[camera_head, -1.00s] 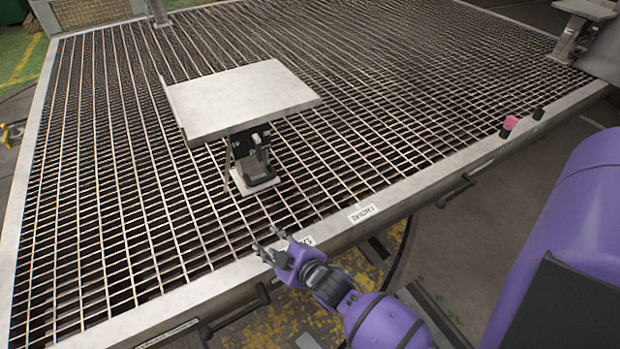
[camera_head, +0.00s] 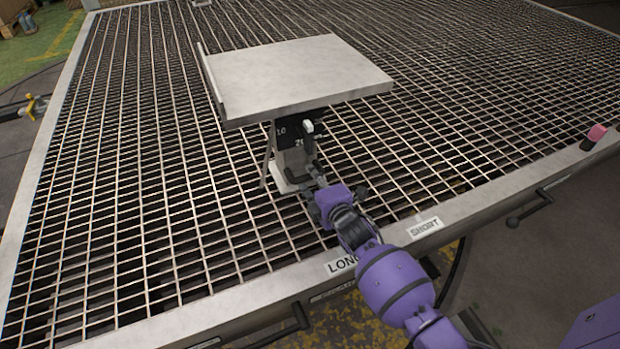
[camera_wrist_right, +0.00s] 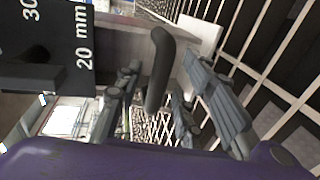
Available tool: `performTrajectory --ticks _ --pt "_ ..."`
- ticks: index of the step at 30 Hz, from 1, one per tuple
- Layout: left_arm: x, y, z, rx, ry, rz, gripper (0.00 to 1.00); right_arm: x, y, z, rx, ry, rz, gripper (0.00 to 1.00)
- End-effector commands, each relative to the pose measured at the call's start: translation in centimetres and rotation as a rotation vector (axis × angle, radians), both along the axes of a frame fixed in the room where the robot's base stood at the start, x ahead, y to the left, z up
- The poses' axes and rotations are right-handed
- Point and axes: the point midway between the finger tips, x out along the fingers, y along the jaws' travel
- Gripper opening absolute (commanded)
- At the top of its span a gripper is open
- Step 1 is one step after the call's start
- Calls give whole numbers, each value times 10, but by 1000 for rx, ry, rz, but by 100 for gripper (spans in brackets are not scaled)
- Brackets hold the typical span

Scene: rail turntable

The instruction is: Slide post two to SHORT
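The post (camera_head: 292,158) is a pale metal stand carrying a grey tilted plate (camera_head: 300,75), with a black block (camera_head: 290,130) marked in numbers. It stands on the grating behind the LONG label (camera_head: 341,264); the SHORT label (camera_head: 425,227) is further right on the front rim. My right gripper (camera_head: 314,180) is low at the front of the post. In the right wrist view, its fingers are apart, with a dark rounded handle (camera_wrist_right: 159,65) in the space between them; I cannot see contact. My left gripper is not in view.
The slatted table's pale front rim (camera_head: 490,200) runs below the post, with dark handles (camera_head: 530,208) beneath it. A pink knob (camera_head: 597,132) sits on the rim at the right. The grating around the post is clear.

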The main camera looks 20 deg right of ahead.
Motion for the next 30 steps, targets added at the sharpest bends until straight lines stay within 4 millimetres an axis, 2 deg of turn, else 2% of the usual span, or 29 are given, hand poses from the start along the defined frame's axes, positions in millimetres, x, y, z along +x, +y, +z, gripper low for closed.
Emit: performTrajectory --ticks 3,6,14,22,30 --pt "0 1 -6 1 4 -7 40 13 0 -5 1 1 0 36" --pt "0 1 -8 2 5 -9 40 18 1 -5 1 1 0 36" --pt "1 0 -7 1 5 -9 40 19 1 -4 1 0 0 36" --pt "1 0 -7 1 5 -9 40 19 1 -4 2 0 0 1" --pt "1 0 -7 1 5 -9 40 19 1 -4 1 0 0 0"
